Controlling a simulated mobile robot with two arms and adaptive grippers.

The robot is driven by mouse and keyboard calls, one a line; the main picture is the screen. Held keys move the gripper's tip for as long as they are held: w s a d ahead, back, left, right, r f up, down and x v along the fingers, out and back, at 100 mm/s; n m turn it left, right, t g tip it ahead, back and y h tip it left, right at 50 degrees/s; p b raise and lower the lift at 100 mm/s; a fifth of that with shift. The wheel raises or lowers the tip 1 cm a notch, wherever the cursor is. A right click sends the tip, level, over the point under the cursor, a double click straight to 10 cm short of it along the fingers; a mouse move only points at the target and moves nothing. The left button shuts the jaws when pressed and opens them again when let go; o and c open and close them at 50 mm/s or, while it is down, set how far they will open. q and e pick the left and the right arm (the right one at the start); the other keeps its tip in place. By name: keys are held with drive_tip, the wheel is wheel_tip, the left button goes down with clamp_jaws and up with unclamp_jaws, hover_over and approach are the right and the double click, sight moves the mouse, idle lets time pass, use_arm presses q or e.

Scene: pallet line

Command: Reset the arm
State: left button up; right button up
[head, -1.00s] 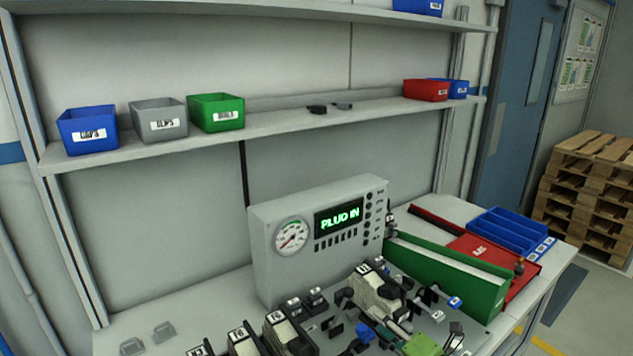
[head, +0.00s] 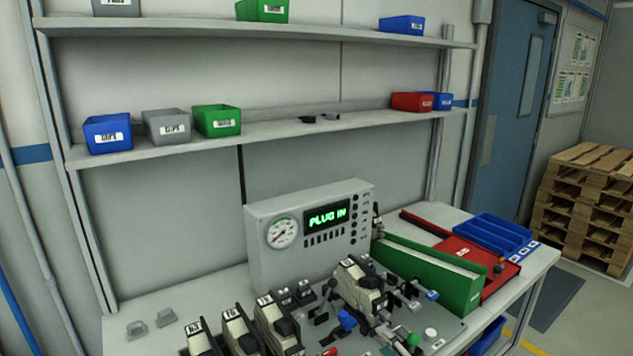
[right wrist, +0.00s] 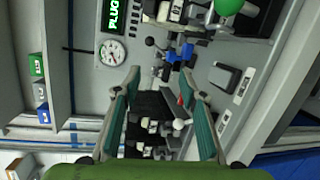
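My right gripper (right wrist: 160,76) shows in the right wrist view. Its two teal-padded fingers are apart, with nothing held between them. Past the fingertips are a blue part (right wrist: 184,53) and a black knob (right wrist: 150,42) on the bench fixture; part of the fixture shows between the fingers. In the head view I cannot make out the right gripper clearly. My left gripper is in neither view.
Several labelled black-and-cream units (head: 236,330) stand along the bench front. A green bin (head: 458,288), red tray (head: 490,262) and blue tray (head: 492,235) are at right. Shelves (head: 260,132) with bins are above. Bare bench lies at the left around two grey clips (head: 137,328).

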drive_tip(key=s+d+f+m+g+h, duration=0.1)
drive_tip(key=s+f+m+g+h, duration=0.2)
drive_tip(key=s+m, duration=0.7)
drive_tip(key=s+d+f+m+g+h, duration=0.1)
drive_tip(key=s+d+f+m+g, duration=0.3)
drive_tip(key=s, duration=1.1)
drive_tip(key=s+a+f+m+g+h, duration=0.1)
drive_tip(key=s+f+m+g+h, duration=0.15)
drive_tip(key=s+m+g, duration=0.75)
drive_tip(key=s+f+n+t+b, duration=0.1)
drive_tip(key=s+f+t, duration=0.1)
drive_tip(key=f, duration=1.2)
drive_tip(key=s+f+n+t+b, duration=0.1)
drive_tip(key=s+f+t, duration=0.1)
drive_tip(key=f, duration=1.1)
drive_tip(key=s+d+f+g+b, duration=0.1)
drive_tip(key=s+d+f, duration=0.2)
drive_tip(key=s+f, duration=1.5)
drive_tip(key=shift+f+y+b, duration=0.35)
drive_tip(key=shift+f, duration=0.4)
